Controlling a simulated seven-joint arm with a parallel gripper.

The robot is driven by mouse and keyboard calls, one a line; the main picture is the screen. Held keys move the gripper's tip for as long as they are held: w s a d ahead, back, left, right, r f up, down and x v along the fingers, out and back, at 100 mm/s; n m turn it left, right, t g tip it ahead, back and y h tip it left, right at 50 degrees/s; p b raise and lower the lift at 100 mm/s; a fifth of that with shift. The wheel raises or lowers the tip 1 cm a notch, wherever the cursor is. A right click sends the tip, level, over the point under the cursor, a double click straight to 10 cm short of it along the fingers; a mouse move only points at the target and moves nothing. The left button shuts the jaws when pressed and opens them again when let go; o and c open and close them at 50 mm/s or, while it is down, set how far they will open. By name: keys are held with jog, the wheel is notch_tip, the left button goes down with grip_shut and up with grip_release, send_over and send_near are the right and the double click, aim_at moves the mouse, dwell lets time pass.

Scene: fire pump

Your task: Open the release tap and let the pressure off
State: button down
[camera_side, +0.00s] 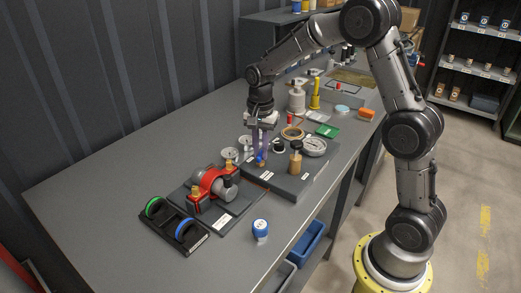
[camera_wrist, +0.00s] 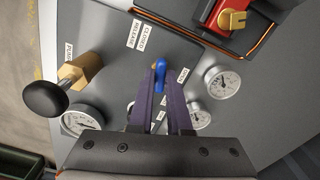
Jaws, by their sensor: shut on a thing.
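The release tap's blue lever (camera_wrist: 160,72) sits between my fingertips in the wrist view, by a label reading RELEASE and CLOSED (camera_wrist: 139,34). An OPEN label (camera_wrist: 182,76) is to its right. My gripper (camera_wrist: 158,70) is shut on the blue lever. In the side view my gripper (camera_side: 261,153) reaches straight down to the dark pump plate (camera_side: 288,186), with a bit of blue lever (camera_side: 260,159) at its tips. The fingers hide the tap's body. A gauge (camera_wrist: 222,82) stands right of the tap; its needle is too small to read.
The black-knobbed pump handle (camera_wrist: 46,97) stands close to the gripper, with a larger gauge (camera_wrist: 82,120) beside it. A red clamped unit (camera_side: 212,184), a black holder with green and blue rings (camera_side: 172,222) and a blue-topped jar (camera_side: 260,229) are nearer the front. The bench's left is clear.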

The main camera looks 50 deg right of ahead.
aim_at(260, 153)
jog(key=n, duration=0.7)
jog(key=shift+r, duration=0.1)
jog(key=n, duration=0.4)
jog(key=shift+n, duration=1.7)
jog(key=c, duration=0.9)
grip_release()
jog(key=shift+o, duration=0.2)
notch_tip(260, 153, up, 14)
